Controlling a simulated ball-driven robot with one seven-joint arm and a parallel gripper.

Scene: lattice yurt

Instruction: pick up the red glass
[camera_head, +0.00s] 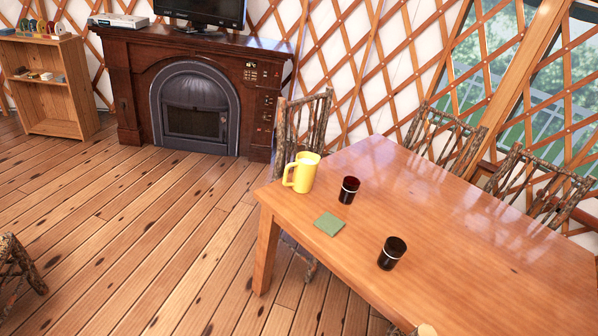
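A dark red glass (349,190) with a pale band stands upright on the wooden table (470,240), near its far left corner. A second, darker glass (392,253) with a pale band stands nearer on the same table; it looks almost black. A yellow mug (302,172) stands left of the red glass, close to the table's left edge, with its handle to the left. A flat green square (329,224) lies between the red glass and the near table edge.
Twig chairs (445,138) line the table's far side, and another (303,125) stands at its far left end. A fireplace (195,100) and shelf (55,85) stand at the back. The plank floor left of the table is mostly open.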

